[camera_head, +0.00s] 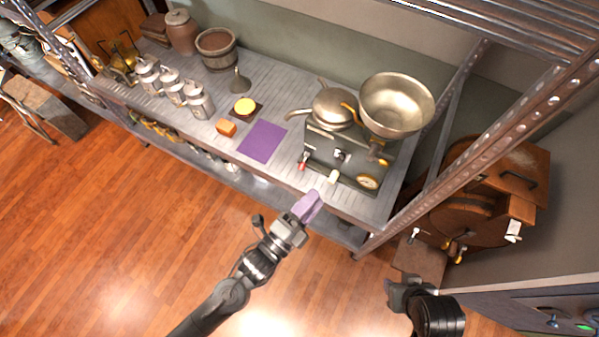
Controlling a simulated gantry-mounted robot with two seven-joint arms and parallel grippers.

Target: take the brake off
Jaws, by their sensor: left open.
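A grey machine (352,158) with a steel bowl (397,103), a round pan (334,107) and a dial (367,182) stands at the right end of the shelf. Its front has a red-tipped lever (303,160), a cream-tipped lever (333,176) and a small metal knob (338,155). I cannot tell which of these is the brake. My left gripper (309,206), with lavender fingers, is open in front of and below the machine, apart from its levers. My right gripper (396,292) is low at the right, away from the machine; its finger gap is unclear.
A purple mat (262,141), an orange block (226,128) and a yellow round item (244,106) lie left of the machine. Several metal canisters (199,102) stand farther left. A perforated metal post (455,160) rises right of the machine, with a wooden cabinet (490,200) beyond.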

